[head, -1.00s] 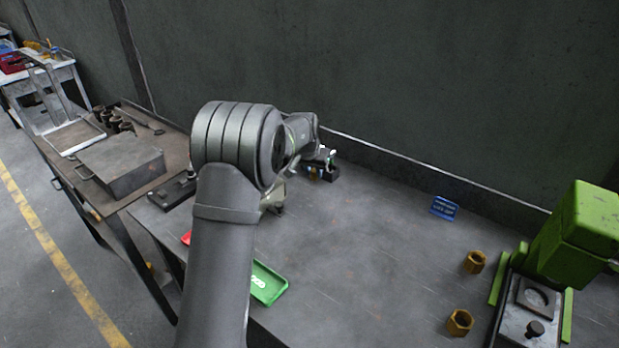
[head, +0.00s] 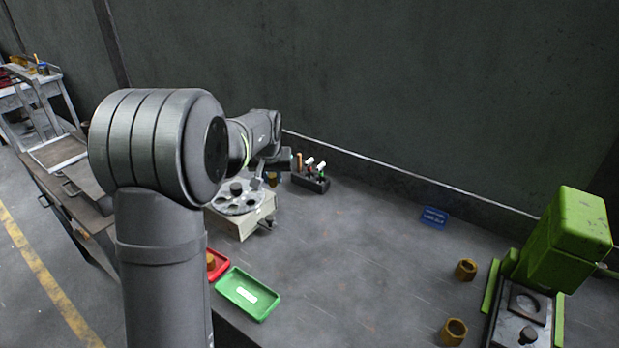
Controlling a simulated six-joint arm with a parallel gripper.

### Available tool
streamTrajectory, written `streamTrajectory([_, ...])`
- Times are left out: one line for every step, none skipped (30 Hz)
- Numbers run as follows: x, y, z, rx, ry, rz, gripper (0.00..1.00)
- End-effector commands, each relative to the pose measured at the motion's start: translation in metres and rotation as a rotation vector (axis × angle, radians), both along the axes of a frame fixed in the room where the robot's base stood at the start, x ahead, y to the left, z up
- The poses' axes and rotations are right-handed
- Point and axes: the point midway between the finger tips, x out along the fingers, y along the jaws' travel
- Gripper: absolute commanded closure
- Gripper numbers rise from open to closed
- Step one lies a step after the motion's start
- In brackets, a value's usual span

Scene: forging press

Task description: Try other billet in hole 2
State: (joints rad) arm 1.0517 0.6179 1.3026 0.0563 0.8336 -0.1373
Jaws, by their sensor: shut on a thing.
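My gripper (head: 268,172) is at the back left of the bench, small in the view and partly hidden by my wrist. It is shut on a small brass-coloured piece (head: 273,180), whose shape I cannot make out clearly. Just left of and below it stands a pale box with a round, holed grey disc (head: 238,204) on top and a dark knob (head: 236,187) at its middle. I cannot read any hole numbers. Two brass hollow hex pieces (head: 466,270) (head: 454,332) stand on the right of the bench. Another brass piece (head: 211,259) sits in a red tray (head: 220,264).
A green tray (head: 248,294) with a white label lies at the front edge. A dark rack (head: 311,182) of pens or tools stands right of my gripper. A blue sign (head: 434,217) and a green press (head: 565,240) are to the right. The bench middle is clear.

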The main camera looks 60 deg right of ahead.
Motion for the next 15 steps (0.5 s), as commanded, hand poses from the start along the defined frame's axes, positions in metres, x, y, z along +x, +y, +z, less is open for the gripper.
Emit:
streamTrajectory([0.013,0.014,0.003,-0.002,-0.001,0.041,1.00])
streamTrajectory([0.020,0.021,0.004,-0.002,-0.001,0.063,1.00])
streamTrajectory([0.027,0.028,0.005,-0.002,-0.001,0.087,1.00])
streamTrajectory([0.032,0.034,0.005,-0.001,-0.002,0.104,1.00])
streamTrajectory([0.036,0.039,0.006,-0.002,-0.001,0.118,1.00])
streamTrajectory([0.039,0.043,0.006,-0.002,-0.002,0.133,1.00])
streamTrajectory([0.042,0.046,0.007,-0.003,-0.002,0.143,1.00])
streamTrajectory([0.044,0.049,0.007,-0.002,-0.002,0.149,1.00])
streamTrajectory([0.046,0.051,0.007,-0.003,-0.001,0.157,1.00])
streamTrajectory([0.046,0.052,0.006,-0.003,-0.001,0.160,1.00])
streamTrajectory([0.047,0.052,0.005,-0.003,-0.001,0.162,1.00])
streamTrajectory([0.047,0.052,0.004,-0.003,-0.002,0.163,1.00])
streamTrajectory([0.047,0.052,0.003,-0.003,-0.001,0.163,1.00])
streamTrajectory([0.047,0.052,0.001,-0.003,-0.001,0.162,1.00])
streamTrajectory([0.047,0.052,-0.001,-0.003,-0.001,0.162,1.00])
